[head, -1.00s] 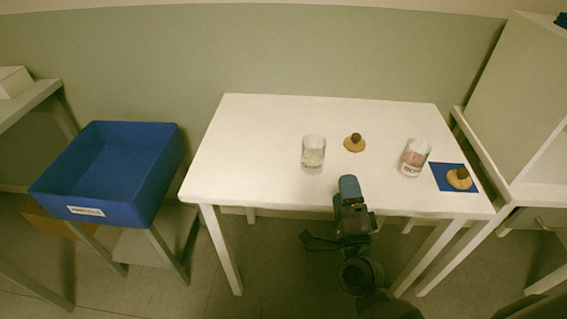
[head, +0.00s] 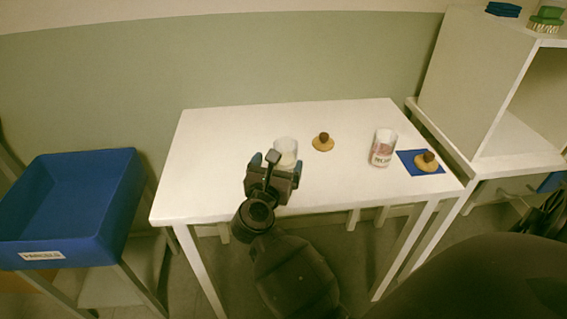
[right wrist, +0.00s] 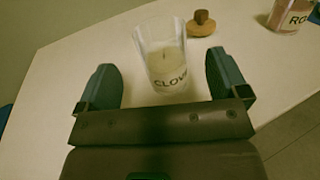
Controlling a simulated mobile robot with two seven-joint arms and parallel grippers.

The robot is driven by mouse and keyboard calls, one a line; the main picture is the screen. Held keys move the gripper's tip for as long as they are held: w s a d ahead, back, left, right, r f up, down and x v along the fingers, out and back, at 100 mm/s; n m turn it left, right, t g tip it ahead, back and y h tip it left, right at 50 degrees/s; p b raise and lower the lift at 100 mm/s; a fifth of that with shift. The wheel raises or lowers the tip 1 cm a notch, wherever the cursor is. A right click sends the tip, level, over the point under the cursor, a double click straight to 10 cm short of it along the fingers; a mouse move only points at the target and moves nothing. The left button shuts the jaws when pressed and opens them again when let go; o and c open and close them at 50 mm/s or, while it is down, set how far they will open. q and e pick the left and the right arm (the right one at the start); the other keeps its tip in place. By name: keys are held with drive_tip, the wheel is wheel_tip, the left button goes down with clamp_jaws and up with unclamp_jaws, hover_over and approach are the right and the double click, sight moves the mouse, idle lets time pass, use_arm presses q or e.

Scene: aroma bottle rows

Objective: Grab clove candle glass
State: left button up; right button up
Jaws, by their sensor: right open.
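The clove candle glass (head: 287,148) is a clear upright glass with pale wax on the white table. In the right wrist view the glass (right wrist: 166,58) shows a label reading "CLOV", with its last part cut off. My right gripper (head: 276,164) is open and empty at the near side of the glass. In the right wrist view the glass appears between and just beyond the fingertips of the gripper (right wrist: 160,70), touching neither finger as far as I can see. My left gripper is not in view.
A glass with pinkish contents (head: 382,149) stands to the right. A round lid with a brown knob (head: 323,143) lies between the glasses. Another lid (head: 428,162) lies on a blue mat (head: 404,161). A blue bin (head: 112,225) is at left, a white shelf (head: 480,70) at right.

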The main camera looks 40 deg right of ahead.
sight(282, 159)
drive_tip(key=x, duration=0.4)
drive_tip(key=f+x, duration=0.1)
drive_tip(key=shift+w+d, duration=0.25)
drive_tip(key=shift+d, duration=0.1)
drive_tip(key=shift+w+d, duration=0.2)
drive_tip(key=shift+d, duration=0.05)
drive_tip(key=shift+r, duration=0.1)
drive_tip(key=c, duration=1.2)
